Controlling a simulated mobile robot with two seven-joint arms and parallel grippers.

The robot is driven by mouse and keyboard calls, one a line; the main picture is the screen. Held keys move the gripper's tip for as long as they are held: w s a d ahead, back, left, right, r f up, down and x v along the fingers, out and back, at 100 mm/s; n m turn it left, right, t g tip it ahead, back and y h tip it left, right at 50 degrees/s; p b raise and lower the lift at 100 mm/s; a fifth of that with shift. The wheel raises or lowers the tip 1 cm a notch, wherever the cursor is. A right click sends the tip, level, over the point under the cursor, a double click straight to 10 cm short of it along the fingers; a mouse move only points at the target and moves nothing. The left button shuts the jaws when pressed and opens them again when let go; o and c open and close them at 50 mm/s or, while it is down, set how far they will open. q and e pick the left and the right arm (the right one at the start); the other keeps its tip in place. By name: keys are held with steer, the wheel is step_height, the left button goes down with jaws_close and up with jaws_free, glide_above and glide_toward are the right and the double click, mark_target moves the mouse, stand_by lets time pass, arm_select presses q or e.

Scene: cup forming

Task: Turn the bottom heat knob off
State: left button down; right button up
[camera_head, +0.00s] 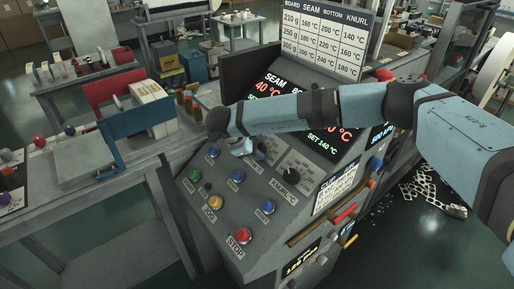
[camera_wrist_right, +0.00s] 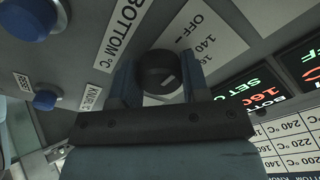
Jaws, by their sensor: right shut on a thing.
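My right gripper (camera_wrist_right: 160,82) is shut on this knob, with one blue-grey finger on each side. A small pale mark shows on the knob's face, but I cannot tell which setting it points to. In the head view my right arm reaches across the console (camera_head: 225,205) from the right, and its gripper (camera_head: 247,147) is down at the sloped panel, hiding the knob. My left gripper is not in view.
The KNURL knob (camera_head: 291,177) is right of my gripper on the panel. Several blue buttons, a green button (camera_head: 194,175), a yellow button (camera_head: 215,202) and a red STOP button (camera_head: 243,235) lie nearer. Lit displays (camera_head: 333,140) are behind my forearm. A workbench (camera_head: 75,205) stands left.

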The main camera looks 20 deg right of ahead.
steer(key=o, duration=0.9)
steer(key=shift+o, duration=0.2)
steer(key=b+v, duration=0.1)
steer(key=v, duration=1.3)
steer(key=shift+b, duration=0.3)
